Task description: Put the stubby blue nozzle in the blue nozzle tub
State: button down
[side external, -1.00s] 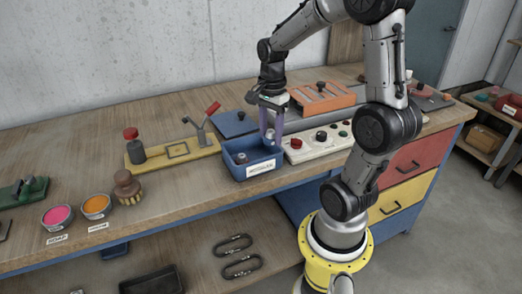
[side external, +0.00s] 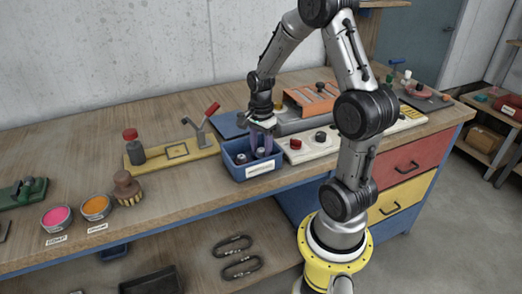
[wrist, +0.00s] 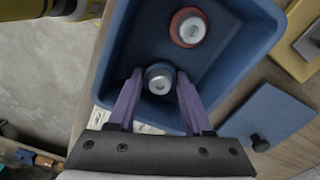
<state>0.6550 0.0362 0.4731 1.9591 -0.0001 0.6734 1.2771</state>
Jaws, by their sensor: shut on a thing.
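The blue tub (side external: 252,172) stands on the bench with a white label on its front; it fills much of the wrist view (wrist: 225,85). My gripper (side external: 261,149) points down into it, with purple fingers on both sides of the stubby blue-grey nozzle (wrist: 159,79). The fingers are shut on this nozzle, inside the tub's outline. I cannot tell whether its base touches the tub floor. A second nozzle with a red-orange collar (wrist: 188,28) stands in the tub, apart from the held one.
A flat blue lid with a dark knob (wrist: 268,115) lies beside the tub. A white control panel with knobs (side external: 318,140) is close on the right. A yellow fixture with a red-handled lever (side external: 172,152) stands to the left.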

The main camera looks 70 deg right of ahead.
aim_at(261, 149)
jog(key=shift+f, duration=0.15)
jog(key=shift+c, duration=1.6)
grip_release()
notch_tip(261, 149, up, 11)
jog(key=s+a+r+n+t, duration=0.2)
jog(key=s+a+r+n, duration=0.1)
jog(key=a+n, duration=0.7)
jog(key=s+a+r+n+t, duration=0.3)
jog(key=s+a+n, duration=0.3)
jog(key=a+n, duration=0.3)
jog(key=shift+s+a+n+t, duration=0.2)
jog(key=shift+a+n+t, duration=0.15)
jog(key=shift+n, duration=1.25)
jog(key=shift+r, duration=0.1)
